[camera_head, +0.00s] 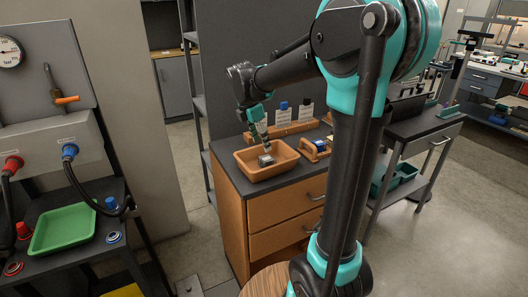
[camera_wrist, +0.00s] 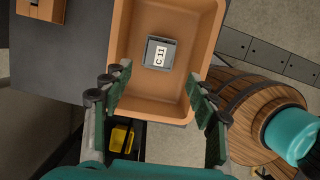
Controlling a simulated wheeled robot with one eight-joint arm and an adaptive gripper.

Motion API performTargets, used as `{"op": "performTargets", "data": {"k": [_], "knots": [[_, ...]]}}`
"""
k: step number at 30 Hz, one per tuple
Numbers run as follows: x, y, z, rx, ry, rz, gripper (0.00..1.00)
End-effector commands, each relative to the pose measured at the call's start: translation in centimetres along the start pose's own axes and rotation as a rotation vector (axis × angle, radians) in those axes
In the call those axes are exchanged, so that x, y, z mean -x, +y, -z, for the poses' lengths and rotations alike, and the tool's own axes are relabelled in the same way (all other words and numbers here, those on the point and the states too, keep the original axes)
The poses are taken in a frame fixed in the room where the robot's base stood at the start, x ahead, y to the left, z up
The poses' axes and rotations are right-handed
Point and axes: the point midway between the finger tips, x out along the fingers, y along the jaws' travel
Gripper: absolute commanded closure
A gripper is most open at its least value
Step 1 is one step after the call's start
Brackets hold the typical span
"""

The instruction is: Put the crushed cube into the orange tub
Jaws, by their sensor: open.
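The orange tub (camera_head: 285,168) stands on the dark top of a wooden drawer cabinet. In the wrist view the tub (camera_wrist: 122,40) fills the upper middle. A small grey cube (camera_head: 266,160) with a white label lies inside it. In the wrist view the cube (camera_wrist: 157,54) shows its labelled face, apart from the walls; whether it is crushed is hard to tell. My gripper (camera_head: 262,145) is over the tub. In the wrist view its fingers (camera_wrist: 163,93) are spread wide with nothing between them, and the cube is beyond the tips.
A wooden holder (camera_head: 316,150) with a blue item sits right of the tub. A wooden rack (camera_head: 280,131) with cards stands behind it. A green tray (camera_head: 63,229) is on the left bench. A grey side table (camera_head: 420,130) stands to the right, with open floor beyond.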

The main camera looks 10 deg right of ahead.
Motion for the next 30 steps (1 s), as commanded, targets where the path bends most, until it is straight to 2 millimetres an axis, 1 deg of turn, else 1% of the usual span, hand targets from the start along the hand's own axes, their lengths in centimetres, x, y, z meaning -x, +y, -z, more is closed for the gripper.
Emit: {"op": "performTargets", "data": {"k": [1, 3, 6, 9, 13, 30], "knots": [[1.0, 0.0, 0.0, 0.002, 0.000, 0.000, 0.41], [2.1, 0.0, 0.0, 0.001, 0.000, 0.000, 0.41], [3.2, 0.0, 0.0, 0.000, 0.000, 0.000, 0.41], [4.0, 0.0, 0.0, -0.001, 0.000, 0.000, 0.41], [4.3, 0.0, 0.0, -0.001, 0.000, 0.000, 0.41], [4.2, 0.0, 0.0, -0.001, 0.000, 0.000, 0.41]]}}
